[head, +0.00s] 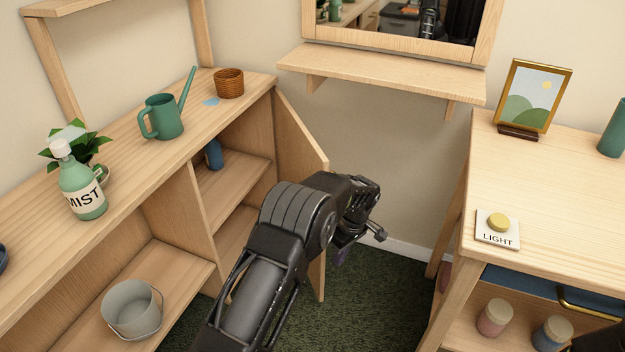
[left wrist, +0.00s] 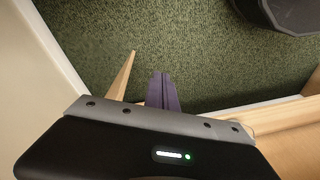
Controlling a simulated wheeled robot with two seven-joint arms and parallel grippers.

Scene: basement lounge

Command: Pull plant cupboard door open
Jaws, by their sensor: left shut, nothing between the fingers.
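The plant cupboard (head: 225,95) runs along the left, with its wooden door (head: 300,140) standing swung out at its far right end. Shelves show inside the opening. My left arm crosses in front of the door's lower part and hides much of it. My left gripper (head: 341,256) points down just to the right of the door, its purple fingers small in the head view. In the left wrist view the fingers (left wrist: 162,90) are together and empty, over the green carpet. I cannot tell whether the gripper touches the door. My right gripper is not in view.
A watering can (head: 164,117), a woven pot (head: 229,83) and a mist bottle (head: 83,188) stand on the cupboard top. A metal bucket (head: 132,309) sits on a lower shelf. A desk (head: 560,180) stands at the right. Carpet lies open between.

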